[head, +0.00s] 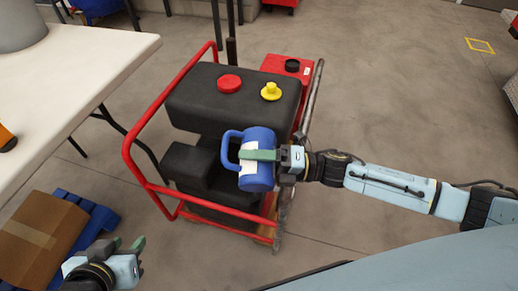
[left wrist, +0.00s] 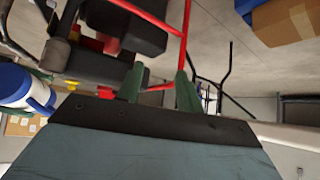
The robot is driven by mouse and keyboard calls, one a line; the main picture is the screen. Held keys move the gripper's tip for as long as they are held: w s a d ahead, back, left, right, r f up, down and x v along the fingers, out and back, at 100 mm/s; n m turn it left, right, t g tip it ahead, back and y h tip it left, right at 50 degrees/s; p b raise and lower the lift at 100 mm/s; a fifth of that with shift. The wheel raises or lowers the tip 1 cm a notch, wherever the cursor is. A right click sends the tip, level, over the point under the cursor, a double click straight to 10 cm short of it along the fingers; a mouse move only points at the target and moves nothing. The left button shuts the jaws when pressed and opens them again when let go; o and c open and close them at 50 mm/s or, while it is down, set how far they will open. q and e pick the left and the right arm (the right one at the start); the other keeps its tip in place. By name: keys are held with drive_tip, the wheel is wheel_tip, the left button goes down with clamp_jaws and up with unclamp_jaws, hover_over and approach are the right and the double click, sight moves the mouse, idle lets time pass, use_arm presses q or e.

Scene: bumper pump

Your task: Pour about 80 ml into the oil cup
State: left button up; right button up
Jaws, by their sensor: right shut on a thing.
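A blue jug (head: 262,178) with a handle on its left and a pale label is in front of the red-framed pump (head: 205,150). My right gripper (head: 262,155) is shut on the jug's body. The jug's opening and any liquid cannot be made out. On the pump's black tank (head: 190,103) are a red cap (head: 230,83) and a yellow fitting (head: 271,91); I cannot tell which part is the oil cup. My left gripper (head: 124,246) is open and empty at lower left; its green fingers (left wrist: 160,90) stand apart in the left wrist view, where the jug (left wrist: 22,88) also shows.
A red box (head: 287,68) with a black cap sits at the pump's back right. A pale table (head: 90,45) is at left. A cardboard box (head: 40,235) on a blue pallet (head: 100,215) lies at lower left. The floor right of the pump is clear.

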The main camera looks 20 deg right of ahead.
drive_tip(key=shift+r+m+p, duration=0.3)
drive_tip(key=shift+m+p, duration=0.1)
drive_tip(key=shift+p, duration=0.05)
use_arm(q)
drive_tip(key=s, duration=0.1)
drive_tip(key=s+a+f+g, duration=0.1)
drive_tip(key=s+f+g, duration=0.1)
drive_tip(key=shift+s+a+y, duration=0.25)
drive_tip(key=shift+s+y, duration=0.1)
drive_tip(key=shift+y, duration=0.05)
use_arm(e)
drive_tip(key=shift+w, duration=0.1)
use_arm(q)
drive_tip(key=shift+s+a+f+g, duration=0.15)
drive_tip(key=shift+s+g, duration=0.1)
drive_tip(key=shift+g, duration=0.15)
use_arm(e)
drive_tip(key=shift+f+m, duration=0.1)
drive_tip(key=shift+m, duration=0.2)
